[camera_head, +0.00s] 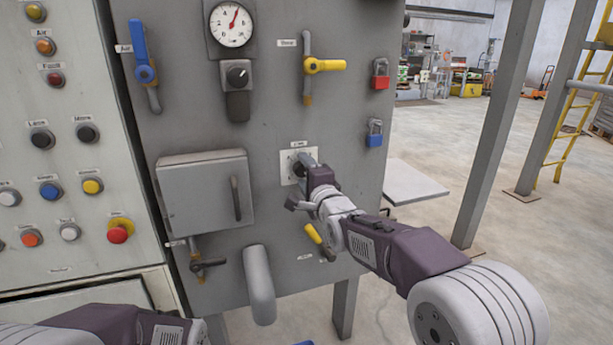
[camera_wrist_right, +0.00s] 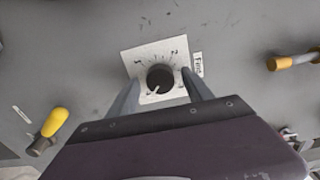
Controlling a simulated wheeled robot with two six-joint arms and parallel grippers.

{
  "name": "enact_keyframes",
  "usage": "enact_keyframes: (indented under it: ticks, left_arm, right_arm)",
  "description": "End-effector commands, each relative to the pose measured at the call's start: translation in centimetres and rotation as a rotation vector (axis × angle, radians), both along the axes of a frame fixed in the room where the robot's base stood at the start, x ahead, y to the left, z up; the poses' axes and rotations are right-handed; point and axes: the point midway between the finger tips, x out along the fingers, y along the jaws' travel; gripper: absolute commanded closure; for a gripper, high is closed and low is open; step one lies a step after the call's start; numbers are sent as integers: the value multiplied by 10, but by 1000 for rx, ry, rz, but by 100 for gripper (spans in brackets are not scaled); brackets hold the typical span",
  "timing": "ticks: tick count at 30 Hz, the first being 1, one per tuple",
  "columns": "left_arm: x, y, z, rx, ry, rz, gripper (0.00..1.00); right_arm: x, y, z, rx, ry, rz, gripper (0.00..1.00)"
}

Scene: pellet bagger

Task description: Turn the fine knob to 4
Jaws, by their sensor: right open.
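The fine knob (camera_wrist_right: 160,77) is a round black knob on a white scale plate with a "Fine" label beside it. A white pointer mark on it points down and slightly left in the wrist view; the scale numbers are too small to read surely. In the head view the plate (camera_head: 286,168) shows, with the knob mostly hidden behind my gripper. My right gripper (camera_head: 305,164) is at the plate. In the wrist view its open fingers (camera_wrist_right: 161,80) stand on either side of the knob; I cannot tell whether they touch it. My left gripper is out of view.
A grey box (camera_head: 205,195) with a handle is left of the plate. A yellow-handled lever (camera_head: 313,233) is just below my right gripper. A yellow valve handle (camera_head: 325,65) and two padlocks are above and right. A thick grey pipe (camera_head: 259,285) sticks out below.

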Motion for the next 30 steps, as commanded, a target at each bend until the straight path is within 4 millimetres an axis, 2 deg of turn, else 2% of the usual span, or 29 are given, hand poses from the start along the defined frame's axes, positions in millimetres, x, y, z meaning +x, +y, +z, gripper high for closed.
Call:
enact_keyframes:
  ticks: [5, 12, 15, 26, 29, 30]
  left_arm:
    - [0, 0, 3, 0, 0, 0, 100]
    - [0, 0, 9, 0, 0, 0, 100]
    - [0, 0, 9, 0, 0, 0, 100]
    - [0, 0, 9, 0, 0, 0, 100]
    - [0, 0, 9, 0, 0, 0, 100]
    - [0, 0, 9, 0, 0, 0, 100]
  right_arm:
    - [-24, -8, 2, 0, 0, 0, 41]
    - [-70, -23, 1, 0, 1, 0, 41]
    - [-80, -26, 1, 0, 1, 0, 41]
    - [-84, -30, 0, 0, 1, -5, 41]
    - [-77, -61, -5, -2, 10, -67, 41]
    - [-77, -82, -22, -11, 49, -107, 41]
